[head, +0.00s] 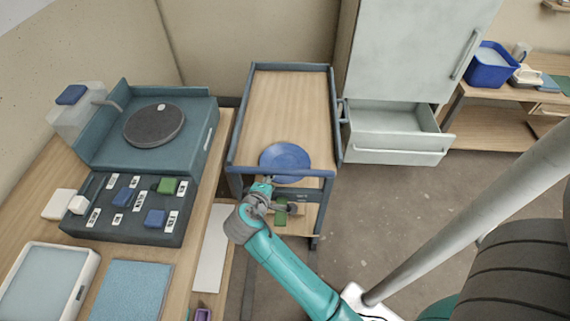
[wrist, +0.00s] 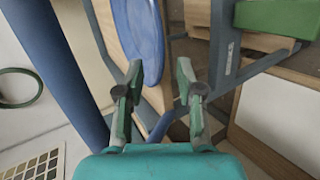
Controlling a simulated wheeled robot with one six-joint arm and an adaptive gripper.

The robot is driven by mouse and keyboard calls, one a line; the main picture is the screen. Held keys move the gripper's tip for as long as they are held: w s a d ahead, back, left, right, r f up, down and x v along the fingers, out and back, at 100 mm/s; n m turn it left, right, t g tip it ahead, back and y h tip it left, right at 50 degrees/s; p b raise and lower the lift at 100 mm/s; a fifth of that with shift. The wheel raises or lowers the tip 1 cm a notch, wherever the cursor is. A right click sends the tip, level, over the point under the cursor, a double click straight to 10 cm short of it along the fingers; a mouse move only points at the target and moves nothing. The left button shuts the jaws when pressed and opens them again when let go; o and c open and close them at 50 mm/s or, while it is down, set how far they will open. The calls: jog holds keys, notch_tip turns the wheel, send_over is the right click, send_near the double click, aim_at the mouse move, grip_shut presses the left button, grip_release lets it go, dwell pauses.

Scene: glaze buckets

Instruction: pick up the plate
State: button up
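The blue plate (head: 285,158) lies on the wooden top of the cart (head: 288,100), near its front edge. It also shows in the wrist view (wrist: 142,28), at the top, cut off by the frame edge. My gripper (head: 272,194) is at the cart's front edge, just in front of the plate.
The cart has raised blue-grey rails around its top. A green object (head: 281,211) is on its lower shelf. A workbench with a wheel unit (head: 153,126) and a button panel stands left. An open drawer (head: 395,135) juts out at right. Floor is clear at right.

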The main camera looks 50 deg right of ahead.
jog(key=shift+w+d+f, duration=0.3)
jog(key=shift+d, duration=0.2)
grip_shut()
